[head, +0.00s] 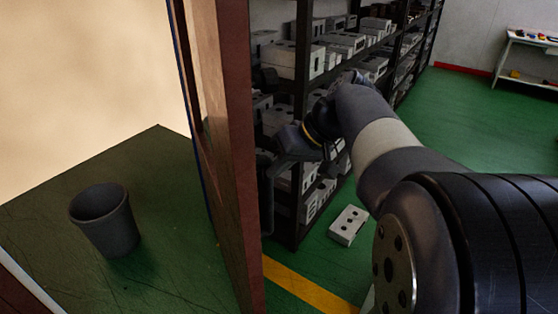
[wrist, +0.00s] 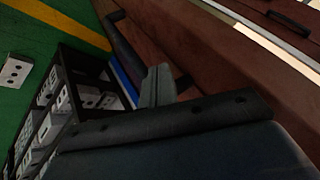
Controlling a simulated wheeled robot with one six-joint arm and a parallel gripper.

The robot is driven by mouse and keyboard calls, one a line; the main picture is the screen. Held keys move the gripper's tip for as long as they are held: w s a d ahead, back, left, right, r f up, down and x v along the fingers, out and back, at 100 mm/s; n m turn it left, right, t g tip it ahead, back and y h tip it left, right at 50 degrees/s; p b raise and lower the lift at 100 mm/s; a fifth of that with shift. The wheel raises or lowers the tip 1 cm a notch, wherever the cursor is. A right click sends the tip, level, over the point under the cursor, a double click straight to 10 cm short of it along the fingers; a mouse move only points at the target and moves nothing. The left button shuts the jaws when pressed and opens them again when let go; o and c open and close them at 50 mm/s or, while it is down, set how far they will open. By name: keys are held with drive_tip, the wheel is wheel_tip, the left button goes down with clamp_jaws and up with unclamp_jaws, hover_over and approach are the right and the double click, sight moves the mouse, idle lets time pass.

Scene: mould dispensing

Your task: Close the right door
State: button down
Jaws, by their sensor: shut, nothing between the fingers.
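A brown door (head: 232,150) stands open and is seen nearly edge-on in the head view. Its brown face (wrist: 205,65) fills the upper middle of the wrist view. A dark bar handle (head: 267,200) is on its right side, and the handle also shows in the wrist view (wrist: 128,52). My gripper (head: 274,155) is at the door's right side, close to the handle. Its fingers (wrist: 158,86) are shut and empty, beside the handle in the wrist view. I cannot tell whether they touch the door. The fingertips are partly hidden in the head view.
Dark shelves (head: 301,100) with several grey mould blocks stand just behind my gripper. One block (head: 348,225) lies on the green floor. A dark bin (head: 106,220) stands left of the door. Another brown panel with a handle (wrist: 288,24) shows at the wrist view's upper right.

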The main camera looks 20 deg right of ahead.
drive_tip(key=x, duration=0.6)
drive_tip(key=shift+a, duration=0.1)
